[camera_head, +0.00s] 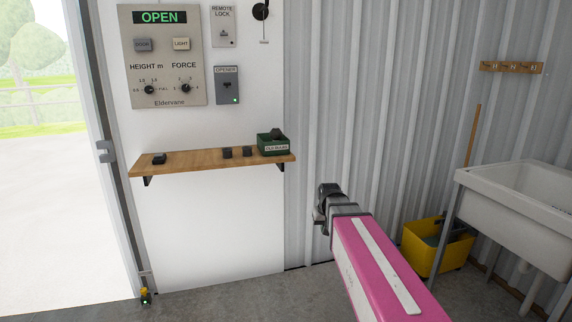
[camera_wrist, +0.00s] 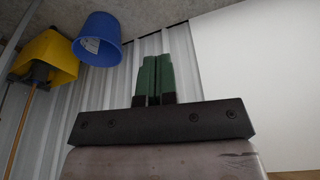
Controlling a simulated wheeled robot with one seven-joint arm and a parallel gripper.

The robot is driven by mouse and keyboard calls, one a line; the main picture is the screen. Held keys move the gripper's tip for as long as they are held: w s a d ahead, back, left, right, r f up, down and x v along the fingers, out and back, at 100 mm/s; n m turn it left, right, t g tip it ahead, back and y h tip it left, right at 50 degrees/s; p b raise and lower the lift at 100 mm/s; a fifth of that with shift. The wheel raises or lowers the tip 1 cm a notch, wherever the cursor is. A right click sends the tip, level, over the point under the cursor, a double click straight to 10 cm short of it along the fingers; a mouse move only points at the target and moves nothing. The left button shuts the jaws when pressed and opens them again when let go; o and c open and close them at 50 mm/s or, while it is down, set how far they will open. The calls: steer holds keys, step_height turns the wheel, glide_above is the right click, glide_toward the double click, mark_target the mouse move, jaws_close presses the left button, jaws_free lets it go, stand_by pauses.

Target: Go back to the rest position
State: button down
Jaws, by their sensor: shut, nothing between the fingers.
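My gripper (camera_wrist: 153,78) shows in the wrist view with its two green fingers together and nothing between them. Behind the fingers is the corrugated metal wall, with no object touching them. In the head view my pink arm reaches up from the lower right, and its dark wrist end is in front of the corrugated wall, right of and below the wooden shelf (camera_head: 205,165). The fingers themselves cannot be made out in the head view.
The shelf holds small dark blocks (camera_head: 227,152) and a green bin (camera_head: 272,146). A control panel (camera_head: 160,60) reading OPEN hangs above. A yellow bucket (camera_head: 437,245) and a white sink (camera_head: 520,200) stand at the right. A blue bucket (camera_wrist: 97,40) shows in the wrist view. The open doorway is at the left.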

steer(key=s+d+f+g, duration=0.2)
steer(key=s+d+f, duration=0.2)
steer(key=s+f, duration=0.8)
steer(key=s, duration=0.3)
steer(key=shift+s+f+m+g, duration=0.3)
steer(key=shift+f+m, duration=0.1)
